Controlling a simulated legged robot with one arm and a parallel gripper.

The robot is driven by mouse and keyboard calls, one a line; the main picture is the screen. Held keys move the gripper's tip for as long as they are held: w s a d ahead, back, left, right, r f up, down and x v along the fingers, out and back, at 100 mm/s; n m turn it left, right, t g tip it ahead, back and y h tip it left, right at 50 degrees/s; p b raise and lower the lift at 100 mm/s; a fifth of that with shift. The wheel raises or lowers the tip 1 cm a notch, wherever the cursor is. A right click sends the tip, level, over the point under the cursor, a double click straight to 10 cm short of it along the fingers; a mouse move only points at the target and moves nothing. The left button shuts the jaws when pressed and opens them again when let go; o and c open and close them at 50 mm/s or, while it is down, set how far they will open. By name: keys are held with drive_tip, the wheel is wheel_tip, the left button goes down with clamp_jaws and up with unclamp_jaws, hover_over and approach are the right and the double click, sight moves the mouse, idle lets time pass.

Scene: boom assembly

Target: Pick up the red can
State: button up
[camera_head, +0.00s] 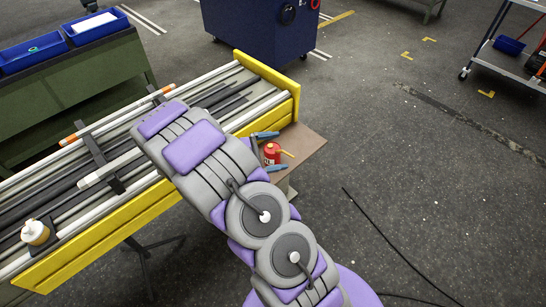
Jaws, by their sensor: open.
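The red can (271,152), with a yellow nozzle pointing right, stands on a small brown board at the end of the yellow-framed rack. My gripper (281,151) shows as two blue fingers. One is above the can in the picture and the other below it, with the can between them. The fingers are apart. My purple and grey arm hides the rest of the gripper and the space left of the can. I cannot tell whether either finger touches the can.
The yellow-framed rack (110,225) holds long rods and bars. A white-and-amber bottle (36,232) is on its left. The brown board (308,143) has bare room right of the can. A dark blue cabinet (257,30) stands behind. A black cable (385,238) lies on the open floor.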

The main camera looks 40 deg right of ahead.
drive_tip(key=w+f+n+t+h, duration=0.2)
drive_tip(key=w+f+n+t, duration=0.15)
drive_tip(key=w+f, duration=0.35)
drive_tip(key=n+t+b, duration=0.2)
drive_tip(key=n+t, duration=0.5)
drive_tip(key=n, duration=0.1)
approach(268, 159)
drive_tip(key=shift+h, duration=0.3)
drive_tip(key=x, duration=0.2)
drive_tip(key=b+x, duration=0.1)
drive_tip(key=x, duration=0.2)
drive_tip(key=f+x, duration=0.1)
drive_tip(key=x, duration=0.2)
drive_tip(key=shift+s+d+b, duration=0.15)
drive_tip(key=shift+b, duration=0.25)
drive_tip(key=shift+w+d+r+b, duration=0.3)
drive_tip(key=shift+w+d, duration=0.2)
drive_tip(key=shift+d, duration=0.2)
drive_tip(key=x, duration=0.2)
drive_tip(key=b+x, duration=0.1)
drive_tip(key=x, duration=0.2)
drive_tip(key=shift+w+d+f+b, duration=0.1)
drive_tip(key=shift+d+f+b, duration=0.15)
drive_tip(key=shift+d+b, duration=0.1)
drive_tip(key=shift+a+r, duration=0.15)
drive_tip(key=shift+a, duration=0.25)
drive_tip(key=shift+c, duration=0.3)
drive_tip(key=shift+d, duration=0.25)
drive_tip(key=c, duration=1.1)
